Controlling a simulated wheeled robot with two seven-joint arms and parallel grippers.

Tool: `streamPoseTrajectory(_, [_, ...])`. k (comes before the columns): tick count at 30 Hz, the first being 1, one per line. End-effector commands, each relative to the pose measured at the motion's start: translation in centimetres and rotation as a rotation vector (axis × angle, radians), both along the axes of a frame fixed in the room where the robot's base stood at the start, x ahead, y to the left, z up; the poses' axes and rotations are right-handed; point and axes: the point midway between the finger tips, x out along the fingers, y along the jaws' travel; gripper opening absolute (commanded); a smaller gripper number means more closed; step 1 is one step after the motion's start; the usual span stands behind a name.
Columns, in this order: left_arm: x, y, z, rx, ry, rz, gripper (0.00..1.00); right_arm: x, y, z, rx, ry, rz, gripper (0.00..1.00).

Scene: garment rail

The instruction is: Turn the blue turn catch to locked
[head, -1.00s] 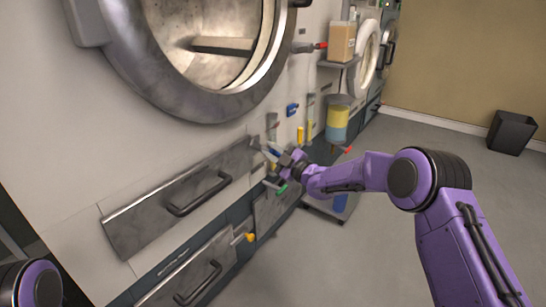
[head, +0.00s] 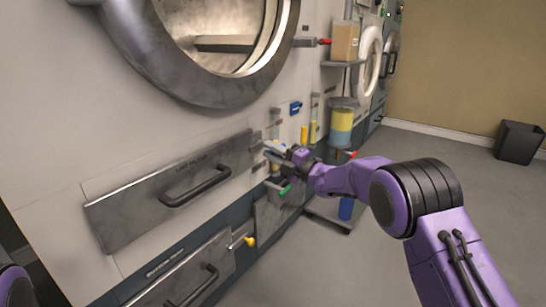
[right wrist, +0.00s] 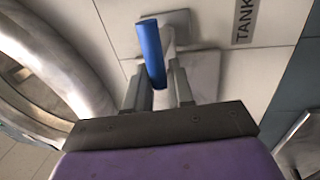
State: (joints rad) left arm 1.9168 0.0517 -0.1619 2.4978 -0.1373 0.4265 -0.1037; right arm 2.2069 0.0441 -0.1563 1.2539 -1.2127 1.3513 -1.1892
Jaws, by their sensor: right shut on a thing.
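The blue turn catch (right wrist: 151,50) shows in the right wrist view as a blue lever on a pale stem in front of a grey plate. Its lower end lies between the two fingers of my right gripper (right wrist: 158,88), which is shut on it. In the head view the right gripper (head: 273,152) is at the machine front, just right of the upper drawer panel. There the fingers and wrist hide the catch, and I cannot tell its exact angle. My left gripper is out of view.
A blue fitting (head: 295,108) sits higher on the panel. A yellow handle (head: 304,134), a green-tipped lever (head: 285,190) and a yellow knob (head: 250,241) are close by. A grey drawer panel (head: 120,215) is left. A dark bin (head: 518,142) stands on open floor at right.

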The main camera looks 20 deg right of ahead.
Motion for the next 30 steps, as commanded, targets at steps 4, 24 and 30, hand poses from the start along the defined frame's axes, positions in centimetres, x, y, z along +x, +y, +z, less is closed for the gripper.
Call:
streamPoseTrajectory(4, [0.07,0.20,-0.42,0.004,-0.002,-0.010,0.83,0.02,-0.11,-0.12,-0.019,-0.015,-0.003,0.00])
streamPoseTrajectory(24, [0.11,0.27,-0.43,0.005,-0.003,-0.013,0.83,0.03,-0.01,-0.03,-0.023,-0.019,-0.001,0.39])
streamPoseTrajectory(30, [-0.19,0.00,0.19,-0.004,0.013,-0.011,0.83,-0.63,-0.55,-0.07,-0.024,-0.016,-0.001,0.39])
